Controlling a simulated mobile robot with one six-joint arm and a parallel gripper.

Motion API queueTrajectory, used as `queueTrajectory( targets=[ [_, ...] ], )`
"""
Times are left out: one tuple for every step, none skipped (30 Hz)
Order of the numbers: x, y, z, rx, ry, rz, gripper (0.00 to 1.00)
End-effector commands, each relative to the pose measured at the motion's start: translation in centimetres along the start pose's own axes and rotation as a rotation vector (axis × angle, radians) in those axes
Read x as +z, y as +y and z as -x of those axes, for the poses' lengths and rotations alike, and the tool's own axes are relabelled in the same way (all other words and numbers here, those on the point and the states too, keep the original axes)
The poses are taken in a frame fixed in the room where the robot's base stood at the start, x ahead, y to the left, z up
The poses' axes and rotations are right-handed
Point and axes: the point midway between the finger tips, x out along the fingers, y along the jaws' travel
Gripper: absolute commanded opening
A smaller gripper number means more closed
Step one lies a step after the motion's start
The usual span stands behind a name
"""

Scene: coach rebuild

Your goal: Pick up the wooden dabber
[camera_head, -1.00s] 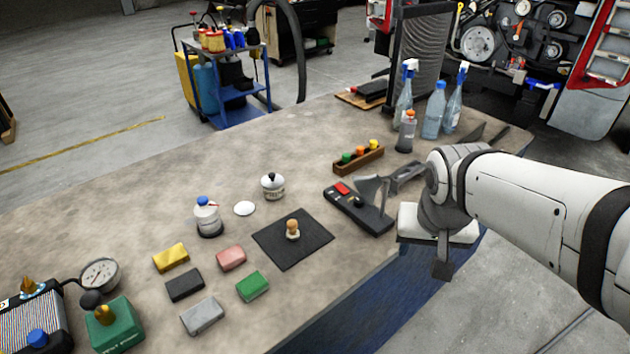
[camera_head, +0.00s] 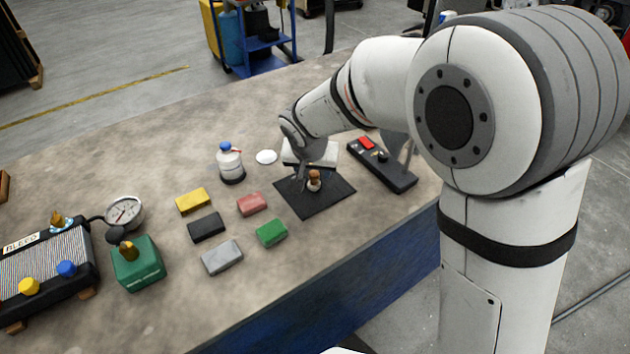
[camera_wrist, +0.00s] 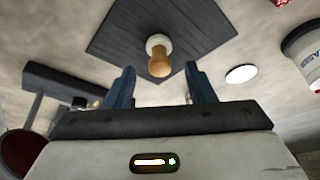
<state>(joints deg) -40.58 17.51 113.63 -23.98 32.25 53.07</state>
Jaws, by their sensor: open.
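The wooden dabber (camera_head: 314,181) stands upright on a dark square mat (camera_head: 318,204) on the workbench. In the wrist view the dabber (camera_wrist: 159,58) shows its rounded wooden top and a pale collar or base. My gripper (camera_head: 303,181) is at the mat, close beside the dabber in the head view. In the wrist view its two blue-grey fingers (camera_wrist: 160,84) are spread apart and empty, with the dabber ahead of the gap between them. I cannot tell the exact distance to the dabber.
A black box with a red switch (camera_head: 385,168) lies right of the mat. Coloured blocks, including a green one (camera_head: 271,233) and a pink one (camera_head: 251,204), lie left of it.

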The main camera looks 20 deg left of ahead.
Motion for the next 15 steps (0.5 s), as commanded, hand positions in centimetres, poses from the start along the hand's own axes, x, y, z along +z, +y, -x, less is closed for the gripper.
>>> queueTrajectory(
  targets=[
    [-0.1,0.0,-0.7,0.003,-0.004,0.001,0.49],
    [-0.1,0.0,-1.1,0.003,-0.004,0.001,0.49],
    [-0.1,0.0,-1.8,0.003,-0.004,0.001,0.49],
    [-0.1,0.0,-2.2,0.003,-0.003,0.001,0.49],
    [-0.1,0.0,-2.5,0.002,-0.003,0.0,0.49],
    [-0.1,0.0,-2.9,0.002,-0.003,0.001,0.49],
    [-0.1,0.0,-3.1,0.001,-0.002,0.001,0.49],
    [-0.1,0.0,-3.3,0.001,-0.002,0.001,0.49],
    [-0.1,0.0,-3.4,0.001,-0.001,0.001,0.49],
    [-0.1,0.0,-3.4,0.001,-0.001,0.001,0.49],
    [-0.1,0.0,-3.4,0.0,-0.001,0.001,0.49],
    [-0.1,0.0,-3.4,0.0,0.0,0.001,0.49],
    [-0.1,0.0,-3.4,0.0,0.0,0.001,0.49],
    [-0.1,0.0,-3.4,0.0,0.0,0.001,0.49],
    [-0.1,0.0,-3.4,0.0,-0.001,0.001,0.49]
  ],
)
